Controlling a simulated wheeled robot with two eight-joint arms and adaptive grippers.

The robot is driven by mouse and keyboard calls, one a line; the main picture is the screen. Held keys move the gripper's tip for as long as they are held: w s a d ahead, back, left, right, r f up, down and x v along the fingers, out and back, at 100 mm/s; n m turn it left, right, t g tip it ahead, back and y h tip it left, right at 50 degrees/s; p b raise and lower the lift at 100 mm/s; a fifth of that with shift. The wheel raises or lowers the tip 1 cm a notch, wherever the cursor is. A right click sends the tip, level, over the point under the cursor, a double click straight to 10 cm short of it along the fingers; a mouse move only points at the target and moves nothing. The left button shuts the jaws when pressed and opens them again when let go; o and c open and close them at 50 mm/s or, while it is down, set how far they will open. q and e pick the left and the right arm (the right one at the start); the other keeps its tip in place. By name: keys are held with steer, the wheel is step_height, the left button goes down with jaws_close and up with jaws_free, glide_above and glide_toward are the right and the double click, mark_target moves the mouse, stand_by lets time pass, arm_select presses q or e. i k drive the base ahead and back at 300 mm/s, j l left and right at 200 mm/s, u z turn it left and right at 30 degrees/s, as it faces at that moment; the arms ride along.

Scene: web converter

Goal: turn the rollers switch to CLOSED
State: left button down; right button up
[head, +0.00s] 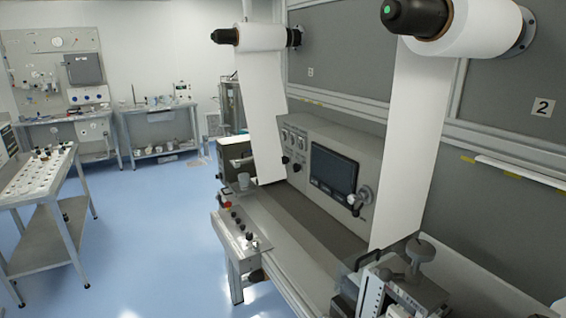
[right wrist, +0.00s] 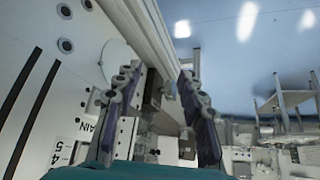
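The rollers switch cannot be picked out by its label in either view. A sloped control box (head: 240,236) with several small knobs and a red button sits at the machine's near left edge. A console (head: 318,165) with small switches and a dark screen (head: 333,173) stands behind it; its lettering is too small to read. In the right wrist view my right gripper (right wrist: 159,85) has its two fingers apart with nothing held between them. A small dark block (right wrist: 153,88) shows in the gap, beyond the fingers. My left gripper is not in view.
Two white web rolls (head: 262,38) (head: 468,22) hang above, their sheets draping down past the console. A metal device (head: 398,290) stands at the lower right. A steel cart (head: 45,215) is at left; blue floor (head: 150,235) between is clear.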

mark_target(285, 160)
steer(key=i+j+u, duration=0.15)
steer(key=i+j, duration=0.7)
